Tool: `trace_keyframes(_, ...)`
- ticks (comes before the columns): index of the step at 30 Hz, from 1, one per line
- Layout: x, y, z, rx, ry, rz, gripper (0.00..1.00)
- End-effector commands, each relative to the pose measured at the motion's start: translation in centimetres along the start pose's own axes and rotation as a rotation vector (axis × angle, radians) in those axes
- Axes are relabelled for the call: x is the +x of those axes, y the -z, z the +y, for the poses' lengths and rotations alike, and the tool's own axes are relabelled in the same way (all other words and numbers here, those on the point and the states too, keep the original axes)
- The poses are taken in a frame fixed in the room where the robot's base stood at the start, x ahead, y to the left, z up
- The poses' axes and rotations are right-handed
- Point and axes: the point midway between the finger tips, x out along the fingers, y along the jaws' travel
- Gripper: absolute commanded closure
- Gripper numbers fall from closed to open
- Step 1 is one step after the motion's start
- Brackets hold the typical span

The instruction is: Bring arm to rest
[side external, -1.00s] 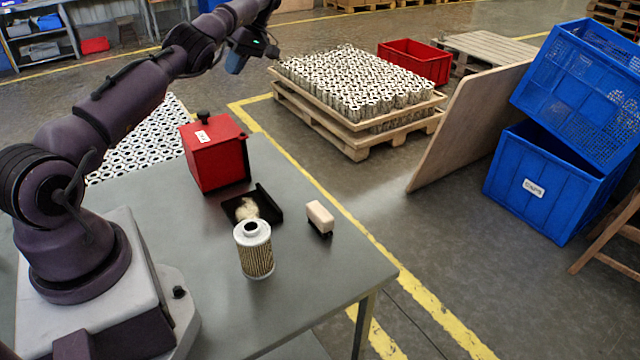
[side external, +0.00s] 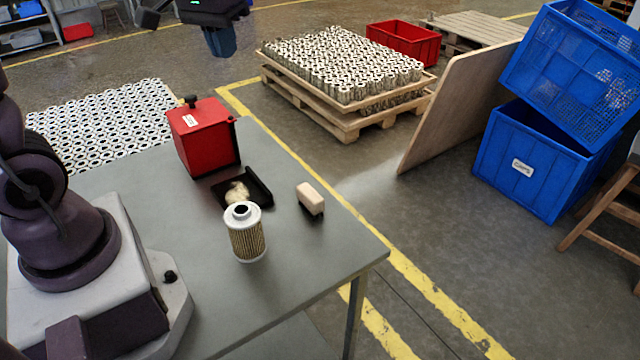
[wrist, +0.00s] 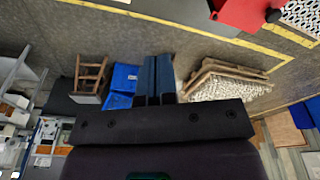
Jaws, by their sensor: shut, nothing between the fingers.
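My gripper (side external: 221,42) is at the top of the side external view, raised high and apart from everything on the table. Its blue fingers are together and empty; they also show in the wrist view (wrist: 158,78). A filter cartridge (side external: 246,236) with a white top and pleated mesh side stands upright on the grey table (side external: 310,262). Behind it lies a black dustpan-like tray (side external: 262,187) with a pale tuft (side external: 237,193) in it. A red box (side external: 205,138) with a black knob stands at the table's far side.
A beige block (side external: 311,198) with a dark base sits near the table's right edge. Beyond are a pallet of cartridges (side external: 345,62), a leaning wooden board (side external: 462,100), blue crates (side external: 535,170) and a red crate (side external: 405,42). The air around my gripper looks clear.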

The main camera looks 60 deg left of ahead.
Motion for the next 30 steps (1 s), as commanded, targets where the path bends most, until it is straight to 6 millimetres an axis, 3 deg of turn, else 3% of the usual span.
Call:
trace_keyframes(1,-0.7,-2.2,1.4,0.075,-0.021,0.034,1.00)
trace_keyframes(6,-1.6,-8.8,4.2,0.276,-0.062,0.136,1.00)
trace_keyframes(9,-2.0,-11.8,5.0,0.350,-0.078,0.188,1.00)
trace_keyframes(12,-2.6,-13.6,5.6,0.403,-0.092,0.240,1.00)
trace_keyframes(18,-4.4,-14.2,6.3,0.445,-0.119,0.324,1.00)
trace_keyframes(30,-4.4,-14.3,6.4,0.449,-0.121,0.322,1.00)
